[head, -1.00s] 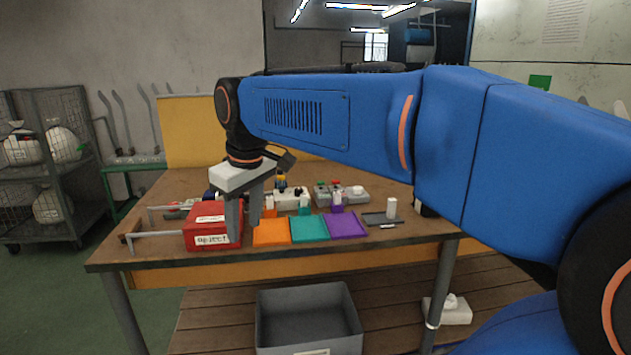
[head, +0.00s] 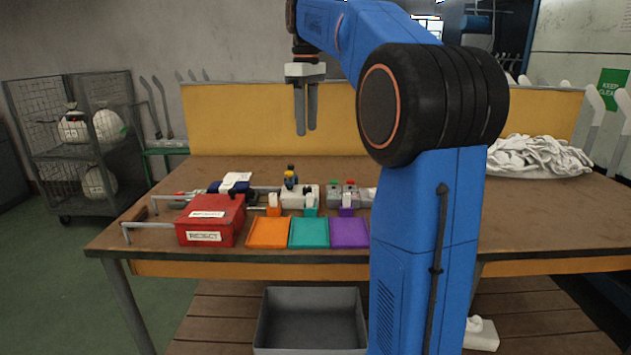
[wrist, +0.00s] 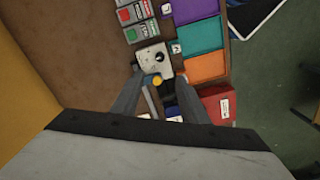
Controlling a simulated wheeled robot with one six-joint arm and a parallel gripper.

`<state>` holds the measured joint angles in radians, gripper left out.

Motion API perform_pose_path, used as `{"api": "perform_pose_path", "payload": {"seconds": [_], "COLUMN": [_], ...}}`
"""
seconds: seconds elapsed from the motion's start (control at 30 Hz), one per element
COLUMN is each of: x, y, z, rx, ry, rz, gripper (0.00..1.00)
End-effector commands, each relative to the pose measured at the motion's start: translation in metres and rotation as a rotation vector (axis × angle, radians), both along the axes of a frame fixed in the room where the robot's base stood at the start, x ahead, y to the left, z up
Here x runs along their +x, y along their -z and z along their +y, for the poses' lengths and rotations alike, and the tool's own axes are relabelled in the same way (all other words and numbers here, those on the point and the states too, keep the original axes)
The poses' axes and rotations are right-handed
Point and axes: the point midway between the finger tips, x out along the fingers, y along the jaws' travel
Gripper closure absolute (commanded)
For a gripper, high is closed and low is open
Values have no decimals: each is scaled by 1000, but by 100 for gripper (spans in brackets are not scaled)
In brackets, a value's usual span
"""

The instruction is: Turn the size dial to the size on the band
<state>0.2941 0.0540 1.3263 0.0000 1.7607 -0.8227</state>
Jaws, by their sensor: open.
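A light box (head: 299,200) with a dark knob on it, seemingly the size dial, stands behind the coloured trays; it also shows in the wrist view (wrist: 147,57). The knob's setting is too small to read. A band with a size cannot be made out. My gripper (head: 306,131) is open and empty, pointing down, well above the table. In the wrist view its fingers (wrist: 158,75) spread either side of a yellow-topped post (wrist: 157,81), with the light box just beyond the fingertips.
A red reject box (head: 212,221) stands at left, beside orange (head: 268,233), teal (head: 308,233) and purple (head: 349,233) trays. A grey box with red and green buttons (head: 343,193) is right of the dial box. White cloth (head: 540,155) lies at back right.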

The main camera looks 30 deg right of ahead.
Motion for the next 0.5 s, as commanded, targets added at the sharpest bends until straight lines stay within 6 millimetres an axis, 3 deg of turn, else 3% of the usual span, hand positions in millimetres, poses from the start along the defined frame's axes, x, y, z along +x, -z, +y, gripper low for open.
{"api": "perform_pose_path", "payload": {"seconds": [0.17, 0.5], "x": [0, -1], "y": [14, 73], "z": [0, 0], "rx": [1, 1], "ry": [-1, 0], "rz": [3, 4], "gripper": [60, 60]}}
